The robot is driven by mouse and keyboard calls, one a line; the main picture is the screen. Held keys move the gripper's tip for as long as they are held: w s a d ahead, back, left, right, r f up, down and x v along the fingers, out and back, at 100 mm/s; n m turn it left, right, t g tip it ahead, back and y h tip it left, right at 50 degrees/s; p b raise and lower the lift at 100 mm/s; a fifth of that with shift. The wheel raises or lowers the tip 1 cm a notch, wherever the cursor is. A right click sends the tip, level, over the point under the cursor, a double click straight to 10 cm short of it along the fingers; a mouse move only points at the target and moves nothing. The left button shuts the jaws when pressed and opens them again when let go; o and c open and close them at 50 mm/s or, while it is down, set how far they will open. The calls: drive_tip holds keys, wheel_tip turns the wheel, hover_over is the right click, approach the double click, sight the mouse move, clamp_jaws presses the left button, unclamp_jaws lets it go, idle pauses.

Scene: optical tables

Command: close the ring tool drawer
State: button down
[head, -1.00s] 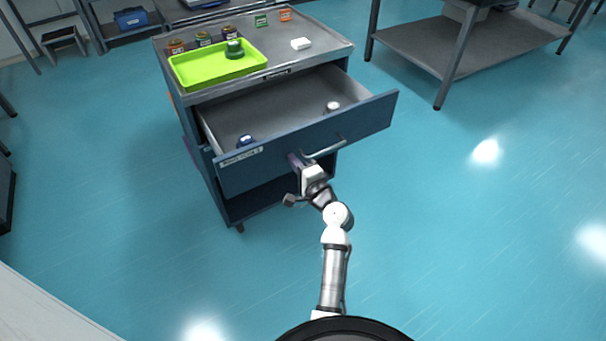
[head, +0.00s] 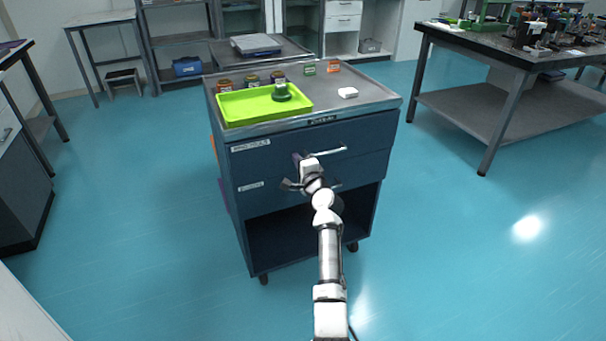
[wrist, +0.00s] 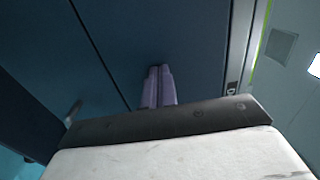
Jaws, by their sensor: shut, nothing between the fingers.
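The blue tool cart has two drawers, one above the other. The upper drawer (head: 372,133) sits flush with the cart front, and its inside is hidden. Its bar handle (head: 330,151) shows beside my gripper. The lower drawer (head: 262,196) is also flush. My gripper (head: 298,160) is shut and empty, with its fingertips at the upper drawer's front, left of the handle's middle. In the wrist view the purple fingers (wrist: 158,85) are together and point at the blue drawer front (wrist: 190,40); I cannot tell whether they touch it.
An open shelf space lies below the drawers. A grey table (head: 490,110) stands at the right. The floor around is clear.

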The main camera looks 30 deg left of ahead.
drive_tip(key=shift+w+a+r, duration=0.35)
drive_tip(key=shift+w+a, duration=0.05)
drive_tip(key=shift+a, duration=0.05)
idle(0.3)
